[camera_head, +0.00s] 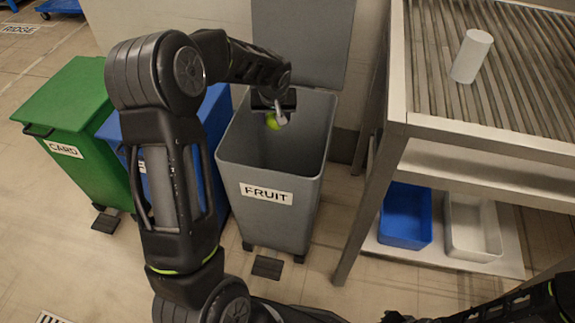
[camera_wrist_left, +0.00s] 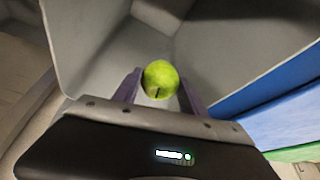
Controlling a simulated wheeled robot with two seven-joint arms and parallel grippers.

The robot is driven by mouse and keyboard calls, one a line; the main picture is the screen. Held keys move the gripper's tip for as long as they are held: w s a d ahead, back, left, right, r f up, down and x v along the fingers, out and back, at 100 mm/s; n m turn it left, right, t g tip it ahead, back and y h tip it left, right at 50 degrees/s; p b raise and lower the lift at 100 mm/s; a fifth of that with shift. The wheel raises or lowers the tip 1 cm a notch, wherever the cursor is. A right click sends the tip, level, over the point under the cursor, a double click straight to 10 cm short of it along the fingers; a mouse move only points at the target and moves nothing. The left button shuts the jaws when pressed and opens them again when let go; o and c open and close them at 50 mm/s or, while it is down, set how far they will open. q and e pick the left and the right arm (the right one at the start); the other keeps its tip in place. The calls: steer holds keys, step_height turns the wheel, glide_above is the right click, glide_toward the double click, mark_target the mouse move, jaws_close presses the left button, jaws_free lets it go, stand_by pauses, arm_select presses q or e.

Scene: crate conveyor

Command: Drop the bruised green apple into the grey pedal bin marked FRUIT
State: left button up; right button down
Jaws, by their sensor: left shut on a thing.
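The green apple (camera_head: 272,122) is between the fingers of my left gripper (camera_head: 277,112), which is shut on it. The apple also shows in the left wrist view (camera_wrist_left: 160,79), with a finger on each side; I cannot make out a bruise. The grey bin marked FRUIT (camera_head: 268,215) stands with its lid (camera_head: 303,40) raised at the back. My left gripper is over the bin's open mouth, and the bin's grey inside walls (camera_wrist_left: 90,45) surround the apple in the wrist view. My right gripper is not clearly in view; dark arm parts show at the bottom right.
A green bin marked CARD (camera_head: 70,110) and a blue bin (camera_head: 212,125) stand to the left, lids down. A metal roller conveyor (camera_head: 400,90) stands at right, with a white cylinder (camera_head: 472,56) on top and blue (camera_head: 405,215) and white (camera_head: 472,228) trays below.

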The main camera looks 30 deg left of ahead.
arm_select(q)
steer(key=o, duration=1.5)
steer(key=shift+c, duration=0.2)
steer(key=shift+r, duration=0.1)
steer(key=p+v, duration=0.1)
steer(key=v, duration=0.6)
steer(key=shift+r, duration=0.35)
steer(key=shift+s+d+f, duration=0.1)
steer(key=shift+s, duration=0.1)
